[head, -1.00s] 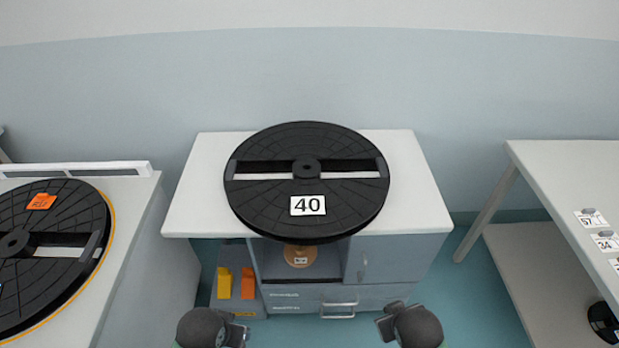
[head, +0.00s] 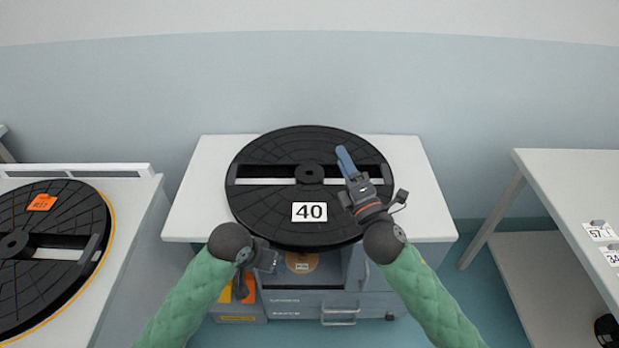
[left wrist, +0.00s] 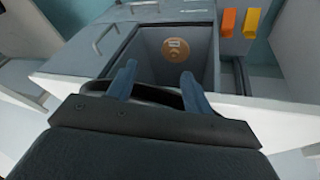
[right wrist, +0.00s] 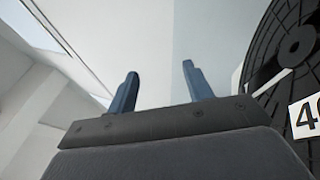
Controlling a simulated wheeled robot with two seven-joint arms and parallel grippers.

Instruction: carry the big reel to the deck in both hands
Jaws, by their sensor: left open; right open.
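The big reel (head: 270,205) is a black disc with a white "40" label, lying flat on the white cabinet top (head: 195,205). Its front rim overhangs the cabinet's front edge. My right gripper (head: 346,160) is open and empty over the right part of the reel; in the right wrist view its fingers (right wrist: 158,90) are apart, with the reel (right wrist: 285,60) at the right. The deck cannot be told for certain.
A counter at the left (head: 128,205) carries another black reel (head: 75,222) with an orange tag. A table at the right (head: 565,175) holds numbered cards. The cabinet's open compartment contains a brown disc (head: 301,262). Orange and yellow blocks stand beside it.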

